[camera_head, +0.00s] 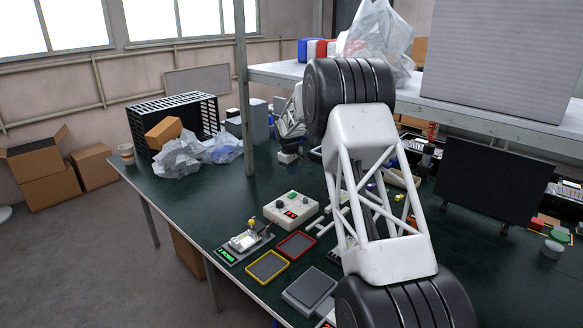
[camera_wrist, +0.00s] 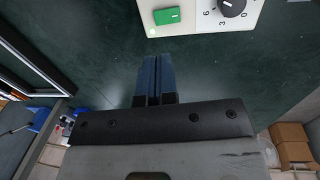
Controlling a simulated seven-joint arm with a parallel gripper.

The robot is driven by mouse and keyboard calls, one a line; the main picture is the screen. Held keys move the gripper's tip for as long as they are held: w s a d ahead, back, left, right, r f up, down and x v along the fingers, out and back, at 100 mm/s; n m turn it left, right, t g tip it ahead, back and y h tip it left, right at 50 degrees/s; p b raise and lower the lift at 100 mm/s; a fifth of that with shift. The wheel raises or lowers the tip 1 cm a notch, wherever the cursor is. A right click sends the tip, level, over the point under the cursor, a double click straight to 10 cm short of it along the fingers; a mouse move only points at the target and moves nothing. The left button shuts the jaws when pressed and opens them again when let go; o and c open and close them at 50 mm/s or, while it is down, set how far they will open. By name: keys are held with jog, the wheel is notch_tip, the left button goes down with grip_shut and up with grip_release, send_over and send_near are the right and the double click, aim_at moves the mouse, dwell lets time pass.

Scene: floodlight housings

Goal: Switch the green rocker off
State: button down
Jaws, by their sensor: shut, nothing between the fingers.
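The green rocker (camera_wrist: 167,16) sits on a white panel (camera_wrist: 195,22) at the top of the wrist view. A black dial with printed numbers (camera_wrist: 232,7) is to its right, and a small pale light (camera_wrist: 152,31) is below its left end. In the head view a white control box (camera_head: 291,209) stands on the green table; its controls are small there. My gripper (camera_wrist: 155,60) is shut and empty, its blue fingertips apart from the panel, below the rocker in the picture. In the head view my gripper (camera_head: 287,157) is behind the box. I cannot tell the rocker's tilt.
Red (camera_head: 296,246) and yellow (camera_head: 267,267) trays lie in front of the box, with a grey block (camera_head: 309,290) nearby. A device with a green display (camera_head: 227,256) is at the left. A table post (camera_head: 245,100) and black crate (camera_head: 180,120) stand behind.

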aim_at(292, 196)
jog(key=f, duration=0.7)
jog(key=w+d+f, duration=0.1)
jog(key=f, duration=0.2)
jog(key=shift+f, duration=0.25)
jog(key=shift+f, duration=0.25)
jog(key=shift+s+a, duration=0.1)
jog(key=shift+s, duration=0.1)
jog(key=shift+s+a+r, duration=0.15)
jog(key=shift+s+a, duration=0.25)
dwell(0.3)
jog(key=shift+r, duration=0.2)
notch_tip(292, 196, up, 14)
jog(key=s+a, duration=0.1)
jog(key=shift+a+f, duration=0.15)
jog(key=shift+f, duration=0.05)
dwell(0.7)
